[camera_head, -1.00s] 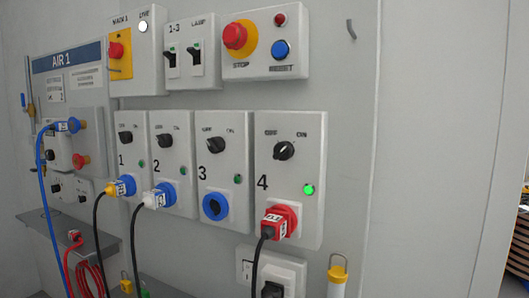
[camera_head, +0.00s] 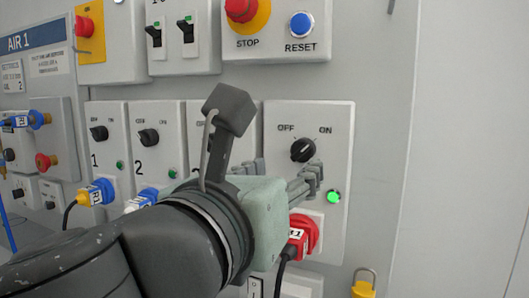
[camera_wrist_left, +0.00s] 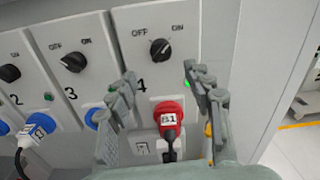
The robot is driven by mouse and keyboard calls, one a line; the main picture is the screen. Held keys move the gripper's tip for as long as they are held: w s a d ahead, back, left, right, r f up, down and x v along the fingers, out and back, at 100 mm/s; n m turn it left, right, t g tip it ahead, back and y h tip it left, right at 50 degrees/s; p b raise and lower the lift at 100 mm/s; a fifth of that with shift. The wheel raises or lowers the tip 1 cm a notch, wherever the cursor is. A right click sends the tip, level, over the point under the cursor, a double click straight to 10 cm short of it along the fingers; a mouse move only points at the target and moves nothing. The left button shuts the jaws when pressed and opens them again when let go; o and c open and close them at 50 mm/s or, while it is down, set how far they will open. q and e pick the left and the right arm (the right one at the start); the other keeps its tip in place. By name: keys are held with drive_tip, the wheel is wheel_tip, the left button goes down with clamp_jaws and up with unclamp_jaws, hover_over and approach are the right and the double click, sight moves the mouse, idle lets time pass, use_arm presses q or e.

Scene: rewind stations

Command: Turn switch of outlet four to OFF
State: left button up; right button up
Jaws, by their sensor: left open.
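Outlet four is a pale box (camera_head: 335,112) with a black rotary switch (camera_head: 303,150) between the OFF and ON labels. Its green lamp (camera_head: 334,196) is lit. The switch seems turned toward ON. A red plug (camera_head: 303,236) sits in its socket. In the left wrist view, the switch (camera_wrist_left: 160,49) is seen beyond and between my fingers, with the red plug (camera_wrist_left: 168,115) below it. My left gripper (camera_head: 287,172) is open and empty, in front of the box just below the switch, apparently not touching it. My right gripper is out of view.
Outlets one (camera_head: 106,110) and two (camera_head: 158,110) are to the left; my left arm partly hides outlet three. Above are a red stop button (camera_head: 241,10) and a blue reset button (camera_head: 302,24). A yellow-topped item (camera_head: 363,288) is at lower right. Bare wall lies right of outlet four.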

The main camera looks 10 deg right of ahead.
sight(300, 154)
use_arm(q)
drive_tip(key=shift+m, duration=0.6)
drive_tip(key=x, duration=0.6)
drive_tip(key=shift+d+r+p, duration=0.1)
drive_tip(key=shift+r+p, duration=0.25)
drive_tip(key=shift+p, duration=0.05)
drive_tip(key=shift+w+d, duration=0.35)
drive_tip(key=shift+w, duration=0.15)
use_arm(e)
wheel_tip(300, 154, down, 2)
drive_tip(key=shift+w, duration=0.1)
use_arm(q)
drive_tip(key=c, duration=1.2)
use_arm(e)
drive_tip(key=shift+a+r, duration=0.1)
